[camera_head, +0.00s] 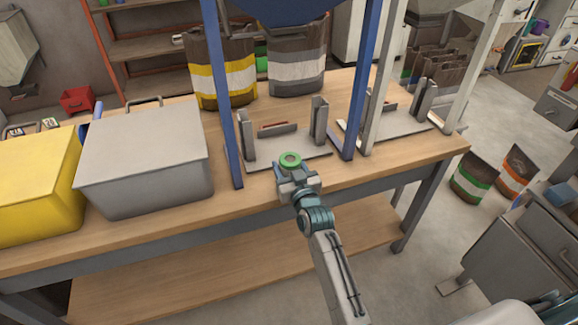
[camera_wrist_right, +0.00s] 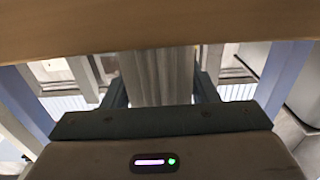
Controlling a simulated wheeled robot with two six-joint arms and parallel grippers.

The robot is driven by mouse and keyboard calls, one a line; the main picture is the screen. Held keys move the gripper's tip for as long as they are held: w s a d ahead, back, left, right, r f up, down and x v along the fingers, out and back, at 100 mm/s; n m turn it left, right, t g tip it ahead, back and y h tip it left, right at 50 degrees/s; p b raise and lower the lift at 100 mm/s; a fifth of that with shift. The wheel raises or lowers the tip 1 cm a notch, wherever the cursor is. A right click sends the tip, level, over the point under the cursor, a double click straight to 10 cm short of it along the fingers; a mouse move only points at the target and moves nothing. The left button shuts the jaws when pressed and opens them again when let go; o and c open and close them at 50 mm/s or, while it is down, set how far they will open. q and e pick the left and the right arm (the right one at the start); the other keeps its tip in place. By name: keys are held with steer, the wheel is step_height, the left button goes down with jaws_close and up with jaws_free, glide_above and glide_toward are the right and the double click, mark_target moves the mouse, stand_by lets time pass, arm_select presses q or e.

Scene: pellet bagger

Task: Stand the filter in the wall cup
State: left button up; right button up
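I cannot make out the wall cup in either view. My left gripper is not in view.
Blue posts (camera_head: 218,95) and a metal stand plate (camera_head: 262,163) with uprights are just beyond the gripper. A grey lidded box (camera_head: 145,160) and a yellow box (camera_head: 35,190) occupy the left of the wooden table (camera_head: 225,200). Bags (camera_head: 222,70) stand behind.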

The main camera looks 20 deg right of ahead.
steer(key=o, duration=0.4)
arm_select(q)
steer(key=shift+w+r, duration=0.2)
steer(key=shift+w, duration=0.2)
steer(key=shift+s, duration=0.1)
